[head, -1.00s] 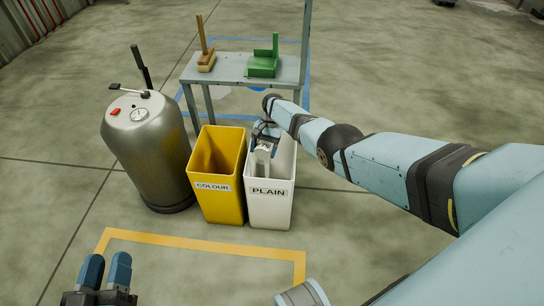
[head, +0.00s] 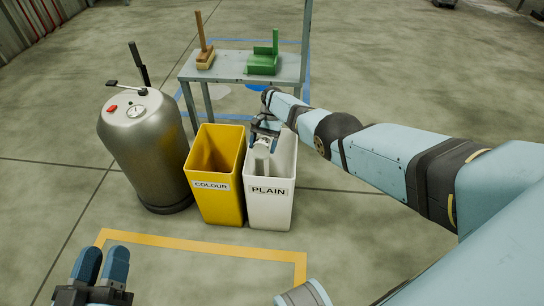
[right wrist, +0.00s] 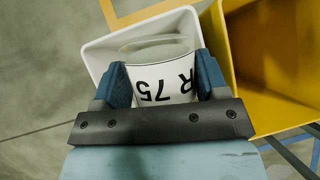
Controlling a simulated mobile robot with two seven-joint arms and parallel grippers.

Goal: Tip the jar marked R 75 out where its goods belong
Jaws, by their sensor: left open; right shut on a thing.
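The white jar marked R 75 (right wrist: 163,82) is between the fingers of my right gripper (right wrist: 158,85), which is shut on it. In the head view the jar (head: 262,158) is at the mouth of the white bin marked PLAIN (head: 268,208). In the wrist view its lettering is upside down and its far end points into the white bin (right wrist: 110,52). The jar's contents cannot be seen. The yellow bin marked COLOUR (head: 222,205) stands left of the white bin. My left gripper (head: 102,262) is open and empty at the lower left, away from the bins.
A metal tank (head: 150,150) stands left of the yellow bin. A grey table (head: 225,66) behind holds a brush (head: 205,55) and a green dustpan (head: 263,64). A yellow floor line (head: 200,243) runs in front of the bins; the floor there is clear.

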